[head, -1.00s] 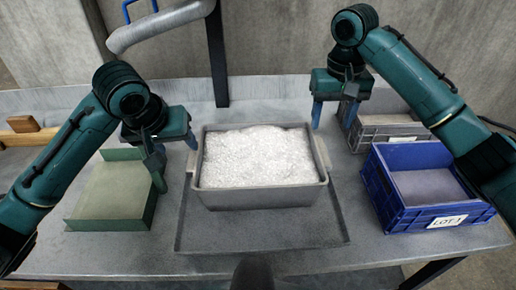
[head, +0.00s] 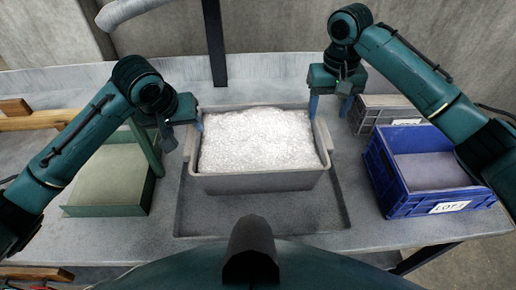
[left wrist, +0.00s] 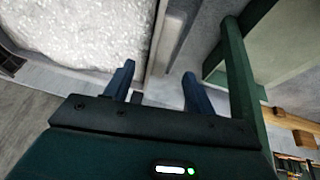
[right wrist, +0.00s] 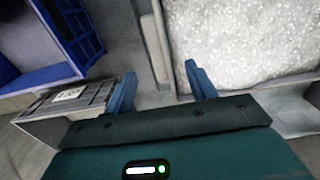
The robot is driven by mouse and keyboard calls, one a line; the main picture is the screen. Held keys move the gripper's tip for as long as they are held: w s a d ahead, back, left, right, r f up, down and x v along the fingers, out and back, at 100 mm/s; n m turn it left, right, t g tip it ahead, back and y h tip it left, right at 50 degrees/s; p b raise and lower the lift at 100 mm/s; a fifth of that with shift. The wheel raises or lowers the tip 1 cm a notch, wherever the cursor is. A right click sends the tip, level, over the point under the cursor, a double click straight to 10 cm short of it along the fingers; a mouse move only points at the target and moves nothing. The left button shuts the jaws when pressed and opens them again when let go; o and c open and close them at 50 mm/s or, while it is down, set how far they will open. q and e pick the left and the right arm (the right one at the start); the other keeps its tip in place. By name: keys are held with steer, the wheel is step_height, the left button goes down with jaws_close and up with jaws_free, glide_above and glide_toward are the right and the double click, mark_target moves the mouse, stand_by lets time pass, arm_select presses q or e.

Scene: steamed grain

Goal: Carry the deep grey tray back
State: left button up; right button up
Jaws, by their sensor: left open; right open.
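The deep grey tray (head: 258,183) stands on the bench, filled nearly to the rim with white grain (head: 258,140). It has a handle bar at each short end. My left gripper (head: 182,134) is open at the tray's left end. In the left wrist view its fingers (left wrist: 158,88) point toward the tray's end and handle, with nothing clamped. My right gripper (head: 329,107) is open near the tray's right end. In the right wrist view the handle (right wrist: 155,50) lies ahead between its fingers (right wrist: 163,86). Contact with either handle cannot be told.
The tray stands over a shallow dark recess (head: 260,218) in the bench. A green open box (head: 110,185) is at left. A blue crate labelled LOT (head: 428,202) and a grey crate (head: 385,112) are at right. A dark post (head: 214,45) rises behind the tray.

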mark_target(192, 133)
arm_select(q)
steer(key=x, duration=0.7)
steer(key=shift+w+f, duration=0.15)
arm_select(e)
step_height(192, 133, down, 7)
steer(key=shift+f, duration=0.2)
arm_select(q)
jaws_close()
arm_select(e)
jaws_close()
stand_by(0.4)
arm_select(q)
steer(key=shift+w+r, duration=0.2)
steer(key=shift+r, duration=0.2)
arm_select(e)
steer(key=shift+w+r, duration=0.2)
steer(key=shift+r, duration=0.15)
